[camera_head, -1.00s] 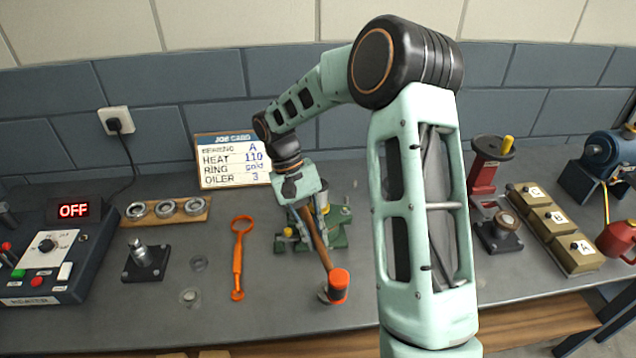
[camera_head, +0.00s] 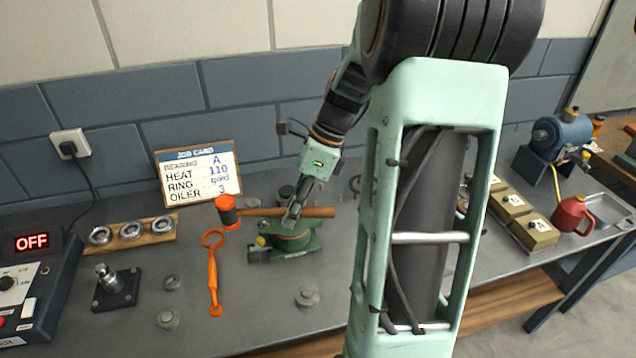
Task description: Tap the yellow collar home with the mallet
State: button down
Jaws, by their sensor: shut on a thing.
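The mallet has an orange-and-black head (camera_head: 227,211) and a brown wooden handle (camera_head: 318,212). My gripper (camera_head: 292,217) is shut on the handle, which lies roughly level with the head to the left. The green casing (camera_head: 299,243) stands on the bench below the gripper and handle. The head is to the left of the casing, and I see no contact with it. A small yellow part (camera_head: 261,241) shows at the casing's left side; I cannot tell whether it is the collar. The gripper and handle hide part of the casing's top.
An orange puller-like tool (camera_head: 213,272) lies left of the casing. Small grey parts (camera_head: 307,296) lie on the bench front. A job card (camera_head: 198,172) stands behind. A bearing rack (camera_head: 131,232) and a black-based post (camera_head: 116,287) are left.

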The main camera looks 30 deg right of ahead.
jog(key=d+r+m+t+h+b, duration=0.1)
jog(key=d+m+t+h+b, duration=0.1)
jog(key=d+m, duration=0.4)
jog(key=m+t+b, duration=0.1)
jog(key=m+b, duration=0.1)
jog(key=m, duration=0.2)
jog(key=shift+s+r+m+t+h, duration=0.2)
jog(key=shift+s+m+t+h, duration=0.1)
jog(key=shift+t, duration=0.1)
jog(key=shift+r, duration=0.15)
jog(key=shift+s+r+p, duration=0.1)
jog(key=shift+p, duration=0.25)
dwell(0.3)
